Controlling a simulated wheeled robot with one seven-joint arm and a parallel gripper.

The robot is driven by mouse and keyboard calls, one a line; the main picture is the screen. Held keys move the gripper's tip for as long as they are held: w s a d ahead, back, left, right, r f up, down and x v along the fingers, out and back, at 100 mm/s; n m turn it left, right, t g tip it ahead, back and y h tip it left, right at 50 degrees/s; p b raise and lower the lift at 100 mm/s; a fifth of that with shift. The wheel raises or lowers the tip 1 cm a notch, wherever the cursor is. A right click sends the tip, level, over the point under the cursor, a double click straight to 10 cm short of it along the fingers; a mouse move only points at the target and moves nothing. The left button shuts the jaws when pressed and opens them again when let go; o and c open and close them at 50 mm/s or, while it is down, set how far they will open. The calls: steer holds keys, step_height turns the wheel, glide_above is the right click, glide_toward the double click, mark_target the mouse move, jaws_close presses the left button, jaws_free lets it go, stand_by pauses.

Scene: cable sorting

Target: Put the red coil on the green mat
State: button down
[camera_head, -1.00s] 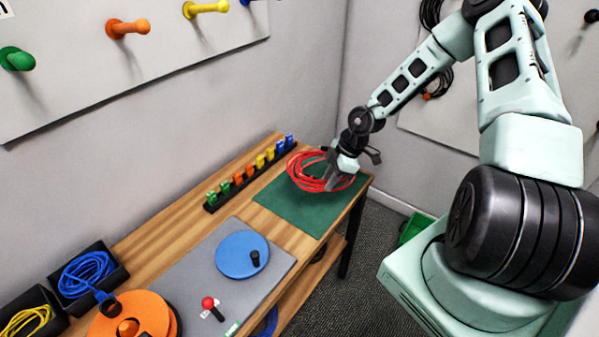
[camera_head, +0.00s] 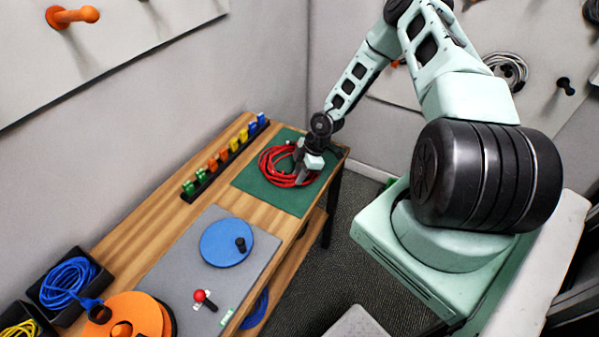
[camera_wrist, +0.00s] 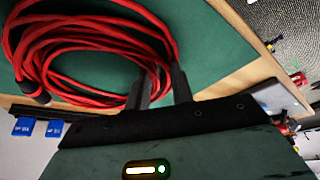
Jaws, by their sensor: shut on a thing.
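The red coil (camera_head: 266,161) is a loose bundle of red cable loops over the green mat (camera_head: 291,203), at the far end of the wooden bench. It appears to rest on the mat, within its edges. My gripper (camera_head: 301,177) points down at the coil's right side and is shut on it. In the wrist view, the red coil (camera_wrist: 72,72) fills the upper left with the green mat (camera_wrist: 222,60) beneath it. The fingers of my gripper (camera_wrist: 162,82) meet the coil's near right strands. The exact grip point is partly hidden.
A rack of coloured clips (camera_head: 226,157) stands left of the mat. A grey board (camera_head: 188,258) with a blue disc (camera_head: 227,243) lies nearer. An orange reel (camera_head: 128,315) and a tray with blue cable (camera_head: 69,281) sit at lower left. Walls close off the far side.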

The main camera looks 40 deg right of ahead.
steer(key=c, duration=1.2)
jaws_free()
